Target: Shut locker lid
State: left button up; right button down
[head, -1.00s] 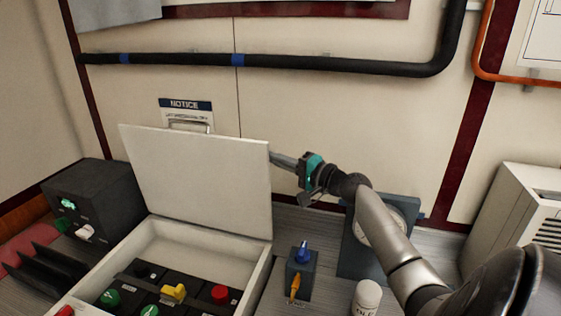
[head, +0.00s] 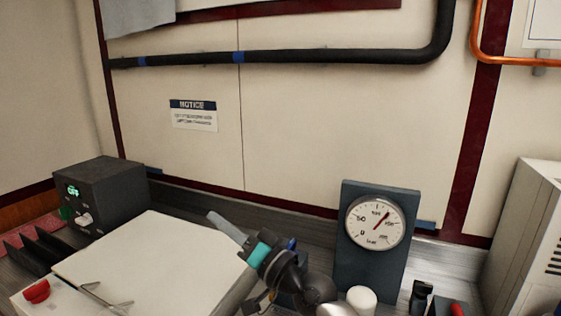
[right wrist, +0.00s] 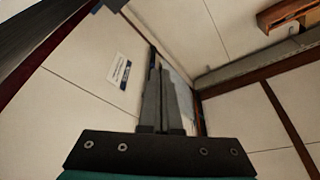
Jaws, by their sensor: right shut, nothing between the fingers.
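The locker's white lid (head: 150,262) lies down flat over the box in the head view, with its metal handle (head: 104,298) toward the bottom left. The buttons inside the box are hidden under it. Whether the lid sits fully on the rim I cannot tell. My right gripper (head: 214,219) is at the lid's far right corner in the head view, shut and empty, its fingers pointing up and left. Whether it touches the lid is unclear. Its closed fingers also show in the right wrist view (right wrist: 157,75). My left gripper is out of view.
A dark box with a green display (head: 98,190) stands left of the lid. A pressure gauge (head: 375,222) stands at the right, with a white bottle (head: 361,299) before it. A red knob (head: 37,291) sits at the lower left. A grey cabinet (head: 525,240) is at the far right.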

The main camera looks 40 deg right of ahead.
jog(key=s+a+f+b, duration=0.2)
jog(key=a+f, duration=0.1)
jog(key=f, duration=0.2)
jog(key=shift+a, duration=0.3)
